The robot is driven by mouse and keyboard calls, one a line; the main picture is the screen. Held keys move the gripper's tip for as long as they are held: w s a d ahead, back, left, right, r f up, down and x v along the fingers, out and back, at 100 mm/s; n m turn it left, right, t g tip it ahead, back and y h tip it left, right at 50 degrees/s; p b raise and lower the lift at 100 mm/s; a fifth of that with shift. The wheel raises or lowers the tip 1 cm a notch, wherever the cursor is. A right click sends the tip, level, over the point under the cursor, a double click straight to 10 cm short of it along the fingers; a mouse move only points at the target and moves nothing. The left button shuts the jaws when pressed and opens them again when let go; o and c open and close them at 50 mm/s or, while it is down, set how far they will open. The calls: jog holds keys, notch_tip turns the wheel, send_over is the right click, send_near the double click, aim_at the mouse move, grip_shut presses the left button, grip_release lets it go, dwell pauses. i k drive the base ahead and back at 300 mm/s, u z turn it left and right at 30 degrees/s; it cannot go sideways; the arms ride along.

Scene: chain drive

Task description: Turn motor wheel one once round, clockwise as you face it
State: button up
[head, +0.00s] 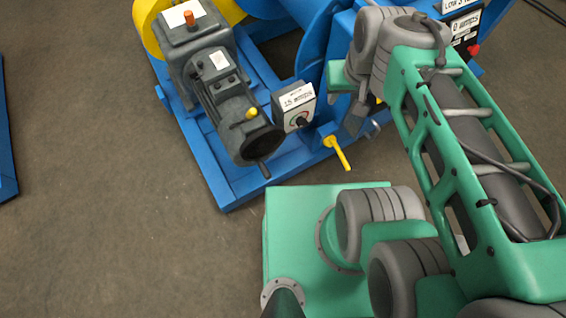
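A dark grey motor (220,85) with a ribbed body stands on the blue frame, angled toward the lower right. Its near end is a dark round face (262,147), which may be the motor wheel, with a short dark pin (264,169) sticking out below. A yellow knob (251,113) sits on top near that end. No number on the wheel can be read. My gripper (355,120) is partly in view at the end of my green arm, right of the motor and apart from it. My own wrist hides much of it, and its fingers cannot be made out clearly.
A control box (293,106) with a dial and an amps label stands right of the motor. A yellow lever (338,153) sticks out from the blue frame (230,196). Another amps panel (465,26) with a red button is at upper right.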

aim_at(261, 143)
jog(key=z, duration=0.35)
jog(key=k, duration=1.35)
jog(key=u, duration=2.3)
